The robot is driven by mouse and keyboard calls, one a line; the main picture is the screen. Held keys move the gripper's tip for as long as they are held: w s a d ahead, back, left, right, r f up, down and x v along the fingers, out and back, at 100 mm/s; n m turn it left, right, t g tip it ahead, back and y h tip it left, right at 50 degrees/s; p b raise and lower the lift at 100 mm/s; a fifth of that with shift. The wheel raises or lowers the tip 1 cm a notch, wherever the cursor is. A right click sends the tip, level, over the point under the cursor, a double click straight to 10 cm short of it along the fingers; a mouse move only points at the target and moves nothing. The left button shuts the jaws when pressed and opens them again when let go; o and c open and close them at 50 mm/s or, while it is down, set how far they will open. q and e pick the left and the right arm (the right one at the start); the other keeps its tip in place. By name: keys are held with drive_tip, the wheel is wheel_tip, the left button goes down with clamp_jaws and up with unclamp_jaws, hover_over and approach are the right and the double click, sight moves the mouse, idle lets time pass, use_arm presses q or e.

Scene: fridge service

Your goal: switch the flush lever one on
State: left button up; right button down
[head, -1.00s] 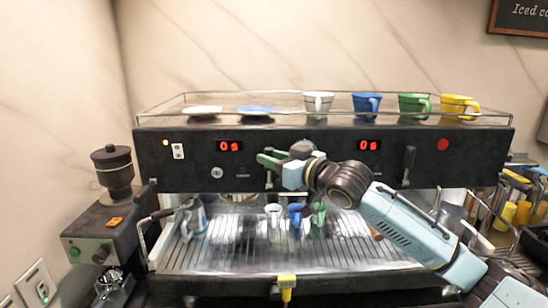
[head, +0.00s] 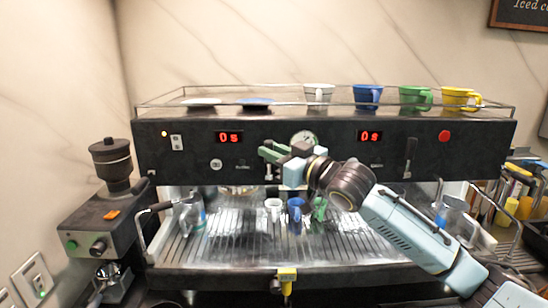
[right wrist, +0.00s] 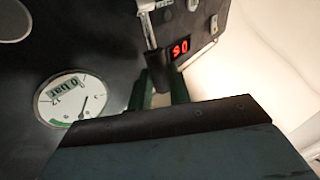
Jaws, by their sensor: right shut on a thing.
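The coffee machine's front panel (head: 200,165) carries the left lever (head: 268,173), which I take as flush lever one, between the left red display and the round gauge. My right gripper (head: 266,153) is at this lever and hides its upper part in the head view. In the right wrist view, the lever's black handle (right wrist: 159,72) sits between the green fingers of my right gripper (right wrist: 160,95), which is shut on it. Its silver part (right wrist: 149,32) extends from the handle. The handle appears to point upward on the panel. My left gripper is not in view.
The pressure gauge (head: 303,138) is close to my right gripper. A second lever (head: 410,157) is farther right. Small cups, including a blue one (head: 295,209), stand on the drip grate below. Larger cups, one yellow (head: 460,98), stand on the top rack. A grinder (head: 112,170) is left.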

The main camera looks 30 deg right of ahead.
drive_tip(key=shift+s+a+f+n+t+y+b, duration=0.35)
drive_tip(key=shift+s+n+t+y+b, duration=0.2)
drive_tip(key=shift+n+b, duration=0.65)
drive_tip(key=shift+s+a+f+n+t+y+b, duration=0.25)
drive_tip(key=shift+s+f+n+t+y+b, duration=0.45)
drive_tip(key=shift+b, duration=0.8)
drive_tip(key=shift+s+a+f+n+t+y+b, duration=0.15)
drive_tip(key=shift+a+n+t+y+b, duration=0.25)
drive_tip(key=shift+n+b, duration=0.9)
drive_tip(key=shift+d+r+y, duration=0.1)
drive_tip(key=shift+r+y, duration=0.05)
drive_tip(key=shift+y, duration=0.1)
drive_tip(key=c, duration=1.6)
unclamp_jaws()
drive_tip(key=shift+s, duration=0.1)
